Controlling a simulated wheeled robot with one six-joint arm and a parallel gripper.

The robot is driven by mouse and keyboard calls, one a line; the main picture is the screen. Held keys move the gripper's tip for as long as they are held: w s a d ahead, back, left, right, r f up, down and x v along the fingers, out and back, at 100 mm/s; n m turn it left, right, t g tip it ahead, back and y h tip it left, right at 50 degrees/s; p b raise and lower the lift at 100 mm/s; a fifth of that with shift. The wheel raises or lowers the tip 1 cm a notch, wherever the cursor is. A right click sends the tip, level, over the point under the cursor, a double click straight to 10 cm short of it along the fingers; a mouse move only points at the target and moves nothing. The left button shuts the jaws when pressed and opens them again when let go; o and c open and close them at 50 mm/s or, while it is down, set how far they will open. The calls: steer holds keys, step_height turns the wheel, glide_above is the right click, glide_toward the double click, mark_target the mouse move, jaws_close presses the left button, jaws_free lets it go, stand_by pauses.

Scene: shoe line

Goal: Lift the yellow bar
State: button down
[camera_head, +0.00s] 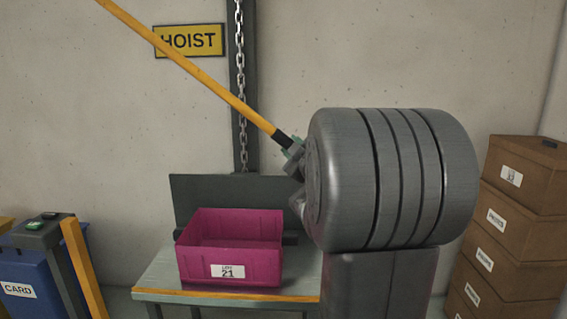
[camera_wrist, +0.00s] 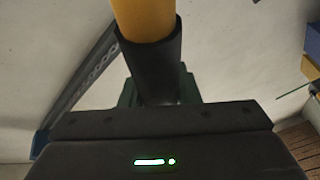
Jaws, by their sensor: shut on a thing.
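The yellow bar (camera_head: 190,72) runs slantwise from the top left of the head view down to my gripper (camera_head: 291,147). Its lower end has a black sleeve (camera_head: 283,139), and my gripper is shut on it there. In the wrist view the yellow bar (camera_wrist: 145,18) and its black sleeve (camera_wrist: 152,65) rise from between the jaws of my gripper (camera_wrist: 158,98). The bar's upper end is out of view in both pictures. My arm hides part of the jaws in the head view.
A yellow HOIST sign (camera_head: 189,40) and a hanging chain (camera_head: 240,85) are on the wall behind. A magenta bin (camera_head: 230,268) stands on a table (camera_head: 160,280) below. Stacked cartons (camera_head: 525,240) stand at right, a blue CARD bin (camera_head: 35,275) at left.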

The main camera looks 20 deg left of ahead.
steer(key=w+d+r+m+t+p, duration=0.1)
steer(key=w+d+r+m+p, duration=0.1)
steer(key=d, duration=0.6)
steer(key=w+d+r+m+t+h+p, duration=0.1)
steer(key=w+d+r+m+t+p, duration=0.1)
steer(key=d+r+m, duration=0.3)
steer(key=w+d+r+m+t+p, duration=0.1)
steer(key=d+r+m+p, duration=0.3)
steer(key=d, duration=0.6)
steer(key=shift+w+d+r, duration=0.4)
steer(key=shift+w+r, duration=0.5)
steer(key=shift+r, duration=0.4)
steer(key=c, duration=1.1)
jaws_free()
steer(key=b+v, duration=0.3)
steer(key=v, duration=1)
steer(key=shift+s+f+b, duration=0.25)
steer(key=shift+s+b, duration=0.05)
steer(key=shift+s, duration=0.05)
